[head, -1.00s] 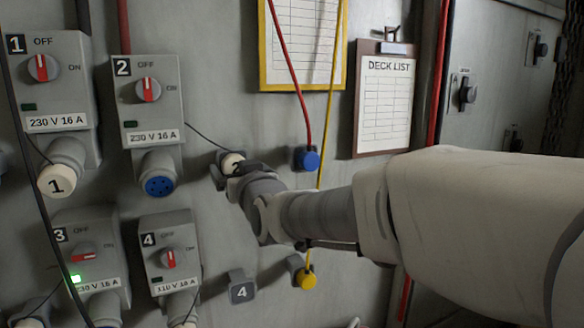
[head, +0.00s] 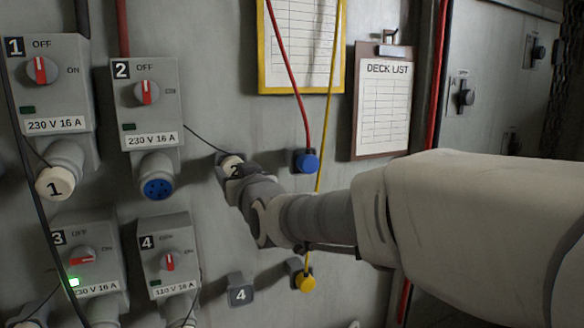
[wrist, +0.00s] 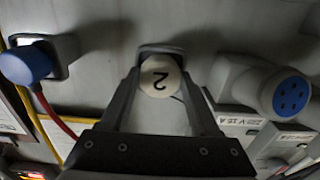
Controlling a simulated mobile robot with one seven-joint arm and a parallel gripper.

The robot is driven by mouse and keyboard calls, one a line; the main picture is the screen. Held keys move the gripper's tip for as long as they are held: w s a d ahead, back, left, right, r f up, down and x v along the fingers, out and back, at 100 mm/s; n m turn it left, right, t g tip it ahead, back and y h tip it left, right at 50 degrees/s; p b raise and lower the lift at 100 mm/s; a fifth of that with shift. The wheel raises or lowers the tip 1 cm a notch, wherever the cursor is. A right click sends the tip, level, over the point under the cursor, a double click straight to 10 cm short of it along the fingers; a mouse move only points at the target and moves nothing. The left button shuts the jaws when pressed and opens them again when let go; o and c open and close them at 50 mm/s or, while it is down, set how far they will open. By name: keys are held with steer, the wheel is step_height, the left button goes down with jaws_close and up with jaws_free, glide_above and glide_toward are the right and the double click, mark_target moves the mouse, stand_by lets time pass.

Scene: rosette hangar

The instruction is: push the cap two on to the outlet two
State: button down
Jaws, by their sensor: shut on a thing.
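Cap two is a cream round cap (head: 231,165) marked 2, tethered by a thin black cord to box two. It sits at a small grey holder on the wall, right of box two. In the wrist view cap two (wrist: 160,76) lies between the fingertips. My gripper (wrist: 160,88) is shut on it, and the holder (wrist: 160,49) is right behind. Outlet two (head: 158,186) is the blue socket under box two (head: 147,108), bare, its holes showing. It is on the right of the wrist view (wrist: 291,95). Box two's red switch points to OFF.
Box one (head: 46,85) has its cap on. Boxes three (head: 85,257) and four (head: 168,255) are below; three shows a green light. Blue (head: 306,161) and yellow (head: 305,282) plugs with cables hang right of the gripper. The wall between cap two and outlet two is clear except the cord.

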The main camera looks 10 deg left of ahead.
steer(key=shift+b+v, duration=1.55)
steer(key=shift+v, duration=1.45)
